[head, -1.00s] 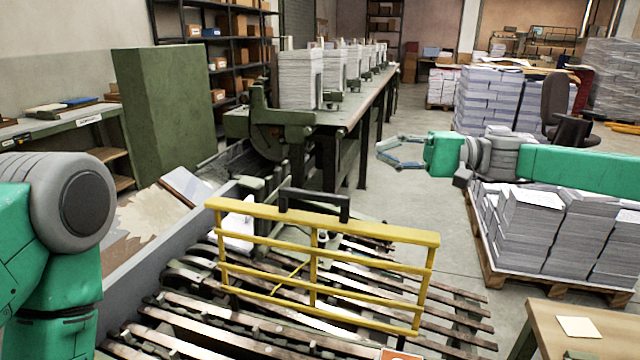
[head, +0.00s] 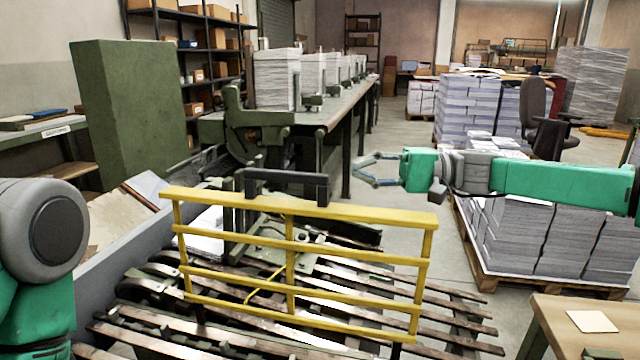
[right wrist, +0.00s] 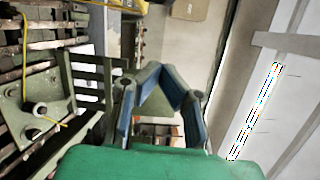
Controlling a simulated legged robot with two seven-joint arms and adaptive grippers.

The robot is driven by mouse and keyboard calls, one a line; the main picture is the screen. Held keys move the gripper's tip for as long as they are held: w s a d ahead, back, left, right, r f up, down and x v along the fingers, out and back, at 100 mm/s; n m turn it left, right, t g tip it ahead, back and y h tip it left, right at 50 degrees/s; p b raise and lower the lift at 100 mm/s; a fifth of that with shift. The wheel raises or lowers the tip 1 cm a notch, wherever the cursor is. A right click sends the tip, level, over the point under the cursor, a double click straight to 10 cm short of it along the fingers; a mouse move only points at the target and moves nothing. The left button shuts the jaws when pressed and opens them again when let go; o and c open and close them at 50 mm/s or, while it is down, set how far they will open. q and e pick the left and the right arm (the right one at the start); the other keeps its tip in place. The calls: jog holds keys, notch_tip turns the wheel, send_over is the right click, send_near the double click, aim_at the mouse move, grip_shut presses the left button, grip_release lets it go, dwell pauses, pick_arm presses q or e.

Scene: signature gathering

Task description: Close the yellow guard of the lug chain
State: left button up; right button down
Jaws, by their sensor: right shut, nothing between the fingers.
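The yellow guard (head: 380,214) is a railed frame with a black handle (head: 290,178) on its top rail. In the head view it stands raised, roughly upright, above the slats of the lug chain (head: 350,295). My right gripper (head: 360,171) is to the right of the handle in the picture, apart from the guard, its fingers pointing left. It is shut and empty; its blue-padded fingers also show in the right wrist view (right wrist: 165,85). My left arm shows only at the left edge of the head view; its gripper is out of view.
A pallet of paper stacks (head: 545,235) stands under my right arm. A wooden table (head: 565,322) is at the lower right. A long machine bed with paper stacks (head: 277,78) runs back behind the guard. A green cabinet (head: 130,115) stands at the left.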

aim_at(297, 174)
jog(key=a, duration=0.3)
jog(key=s+a+b, duration=0.1)
jog(key=a, duration=0.3)
jog(key=s+a, duration=0.1)
jog(key=a, duration=0.3)
jog(key=shift+s+r, duration=0.25)
jog(key=shift+r, duration=0.05)
jog(key=shift+s+d, duration=0.25)
jog(key=shift+s, duration=0.05)
jog(key=shift+a, duration=0.4)
jog(key=shift+s+a+b, duration=0.1)
jog(key=shift+s+b, duration=0.05)
jog(key=shift+b, duration=0.15)
